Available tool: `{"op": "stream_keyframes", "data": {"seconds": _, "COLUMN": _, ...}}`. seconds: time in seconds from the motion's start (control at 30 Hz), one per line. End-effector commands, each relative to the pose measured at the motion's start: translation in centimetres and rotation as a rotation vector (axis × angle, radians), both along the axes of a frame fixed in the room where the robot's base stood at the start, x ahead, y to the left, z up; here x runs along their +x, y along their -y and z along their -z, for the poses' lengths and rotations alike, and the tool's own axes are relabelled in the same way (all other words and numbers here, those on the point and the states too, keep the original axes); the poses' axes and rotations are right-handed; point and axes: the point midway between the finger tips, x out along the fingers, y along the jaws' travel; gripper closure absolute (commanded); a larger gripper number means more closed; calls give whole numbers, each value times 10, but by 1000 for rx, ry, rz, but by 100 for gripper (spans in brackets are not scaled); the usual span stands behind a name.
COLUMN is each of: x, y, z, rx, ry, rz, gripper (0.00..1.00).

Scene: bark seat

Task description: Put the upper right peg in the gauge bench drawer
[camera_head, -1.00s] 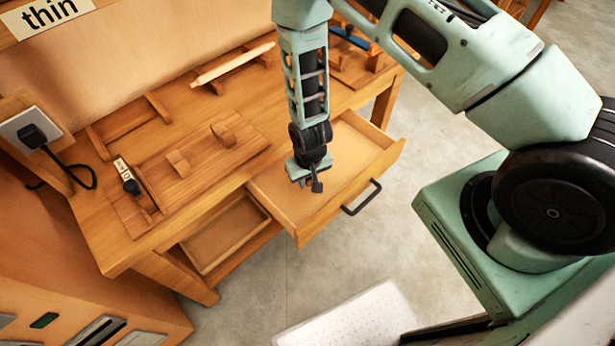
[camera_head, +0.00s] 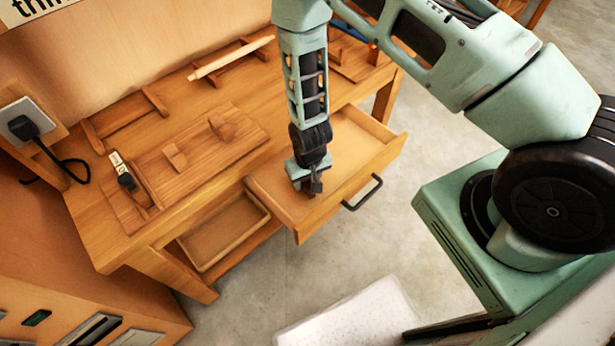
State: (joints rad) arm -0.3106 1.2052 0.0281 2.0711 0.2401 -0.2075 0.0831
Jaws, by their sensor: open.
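The gauge bench drawer (camera_head: 372,163) is pulled out from the bench's front, with a dark bar handle (camera_head: 362,192) on its face. My gripper (camera_head: 314,190) points down over the open drawer, with its fingertips low near the drawer's floor. It is open, and I see nothing held between its fingers. A pale wooden rod (camera_head: 232,58) lies across a wooden rest on the bench top. A blue item (camera_head: 350,32) at the back right is mostly hidden by my arm. I cannot tell which thing is the upper right peg. Part of the drawer's inside is hidden behind my gripper.
A wooden board with upright blocks (camera_head: 190,165) and a small black-and-white tool (camera_head: 122,172) lie on the bench top (camera_head: 95,225). An open tray (camera_head: 225,240) sits below the bench top. A black plug (camera_head: 22,128) with cable is at left. The floor (camera_head: 375,245) before the drawer is clear.

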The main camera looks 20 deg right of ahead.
Motion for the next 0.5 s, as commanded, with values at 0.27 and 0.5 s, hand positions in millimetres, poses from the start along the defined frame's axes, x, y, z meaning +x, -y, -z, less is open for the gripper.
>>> {"op": "stream_keyframes", "data": {"seconds": 0.27, "x": 0, "y": -1, "z": -21, "rx": 1, "ry": 4, "rz": -1, "gripper": 55}}
{"op": "stream_keyframes", "data": {"seconds": 0.5, "x": -3, "y": 0, "z": -66, "rx": 1, "ry": 5, "rz": -1, "gripper": 55}}
